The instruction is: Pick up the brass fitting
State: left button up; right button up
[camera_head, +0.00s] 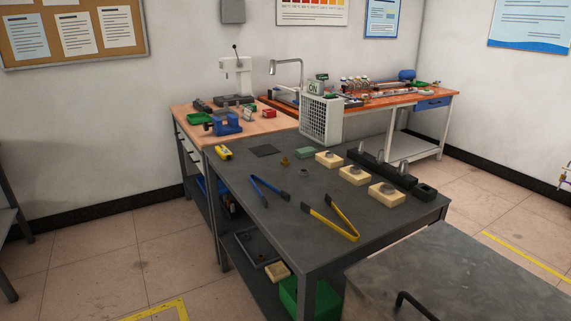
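A small brass-coloured piece (285,161), which looks like the brass fitting, sits on the dark grey workbench (245,186) behind the blue-handled tongs. It is too small to make out its exact shape. A small grey ring-like part (304,172) lies to its right and nearer. Neither of my grippers shows in the head view.
Blue tongs (270,188) and yellow tongs (332,218) lie on the bench. Several cream blocks (387,195) and a black rack (382,171) stand at its right. A white perforated unit (321,120) stands at the back. A grey surface (470,275) fills the lower right.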

aim_at(284, 162)
jog(key=j+z, duration=0.1)
jog(key=z, duration=0.25)
jog(key=i+j+z, duration=0.1)
jog(key=z, duration=0.3)
jog(key=j+z, duration=0.35)
jog(key=j, duration=0.45)
jog(key=k+j+z, duration=0.1)
jog(key=j+z, duration=0.25)
jog(key=j, duration=1.05)
jog(key=k+j, duration=0.15)
jog(key=j, duration=0.35)
jog(key=j+z, duration=0.1)
jog(key=j, duration=0.45)
jog(key=k+j, duration=0.15)
jog(key=j, duration=0.35)
jog(key=k+j+z, duration=0.1)
jog(key=j, duration=0.45)
